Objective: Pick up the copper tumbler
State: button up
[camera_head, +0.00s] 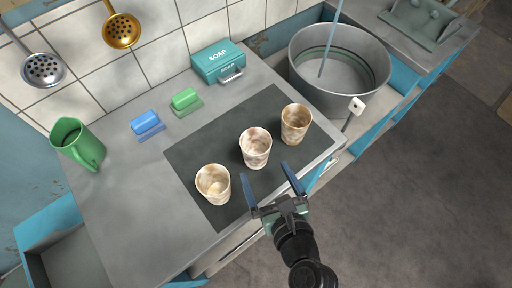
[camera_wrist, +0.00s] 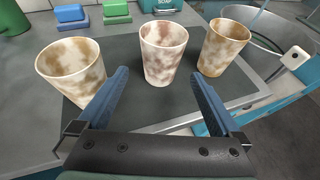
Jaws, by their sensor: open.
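Three whitish tumblers with brown blotches stand upright in a row on a dark mat (camera_head: 190,155). The middle tumbler (camera_head: 256,147) has reddish-brown, copper-like patches; it also shows in the wrist view (camera_wrist: 162,52). The left tumbler (camera_head: 213,184) and the right tumbler (camera_head: 296,124) have more yellow-brown patches. I cannot tell for certain which is the copper one. My gripper (camera_head: 267,173) is open and empty, in front of the middle tumbler at the counter's front edge. In the wrist view the middle tumbler shows between the blue fingers, beyond their tips.
A green pitcher (camera_head: 80,145), a blue sponge-like block (camera_head: 146,123), a green one (camera_head: 185,99) and a teal soap box (camera_head: 218,62) stand behind the mat. A large metal tub (camera_head: 372,80) is at the right. Ladles hang on the tiled wall.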

aim_at(252, 141)
jog(key=x, duration=0.6)
jog(key=shift+w+a, duration=0.1)
jog(key=shift+w, duration=0.2)
jog(key=shift+w+r+b+x, duration=0.1)
jog(key=shift+r+b+x, duration=0.1)
jog(key=shift+x, duration=1.15)
jog(key=shift+w+r+b+x, duration=0.1)
jog(key=shift+r+x, duration=0.1)
jog(key=shift+x, duration=1.1)
jog(key=c, duration=1.3)
jog(key=shift+r, duration=0.1)
